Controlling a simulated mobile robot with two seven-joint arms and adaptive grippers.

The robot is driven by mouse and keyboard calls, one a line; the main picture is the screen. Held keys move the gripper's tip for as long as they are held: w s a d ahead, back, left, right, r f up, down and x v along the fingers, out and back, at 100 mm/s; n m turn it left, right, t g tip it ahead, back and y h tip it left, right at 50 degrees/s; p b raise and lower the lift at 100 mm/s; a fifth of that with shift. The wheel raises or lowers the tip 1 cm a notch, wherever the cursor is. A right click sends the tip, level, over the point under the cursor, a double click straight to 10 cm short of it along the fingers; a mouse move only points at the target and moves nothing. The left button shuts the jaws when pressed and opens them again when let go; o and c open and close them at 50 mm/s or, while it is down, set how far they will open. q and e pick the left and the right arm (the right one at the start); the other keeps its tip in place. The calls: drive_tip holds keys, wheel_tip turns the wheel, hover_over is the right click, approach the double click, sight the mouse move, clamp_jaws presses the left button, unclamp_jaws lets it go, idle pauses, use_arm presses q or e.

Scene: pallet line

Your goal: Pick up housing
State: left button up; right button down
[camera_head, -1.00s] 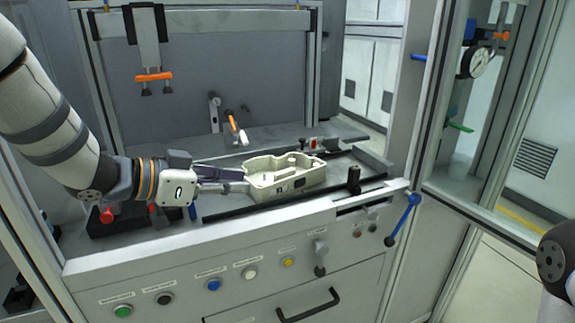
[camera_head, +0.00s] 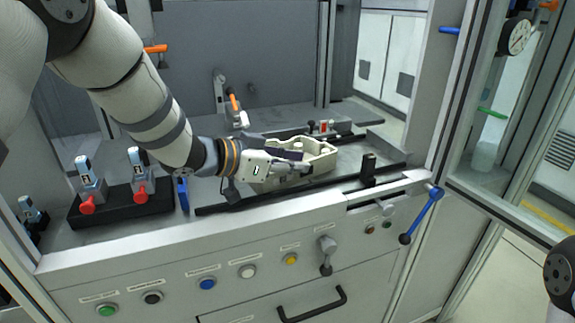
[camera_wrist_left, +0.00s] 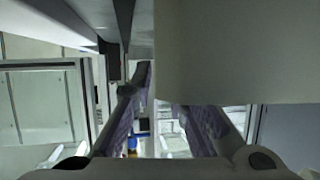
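The housing (camera_head: 325,159), a cream open-topped shell, sits on the station's work surface. My left gripper (camera_head: 301,162) reaches it from the left; the hand covers its left part. One finger with a dark pad shows over the housing's open inside, the other near its front wall. The fingers are apart; I cannot tell whether they touch it. In the left wrist view, both fingers (camera_wrist_left: 165,110) stand apart. A large pale surface, probably the housing (camera_wrist_left: 215,50), fills the upper right and hides the right fingertip. My right arm shows at the right edge, without its gripper.
A black block (camera_head: 118,207) holds red-handled clamps at left. A lever with an orange grip (camera_head: 233,104) stands behind. A blue-handled lever (camera_head: 425,212) is at the front right corner.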

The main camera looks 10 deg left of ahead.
use_arm(q)
drive_tip(key=shift+r, duration=0.15)
clamp_jaws()
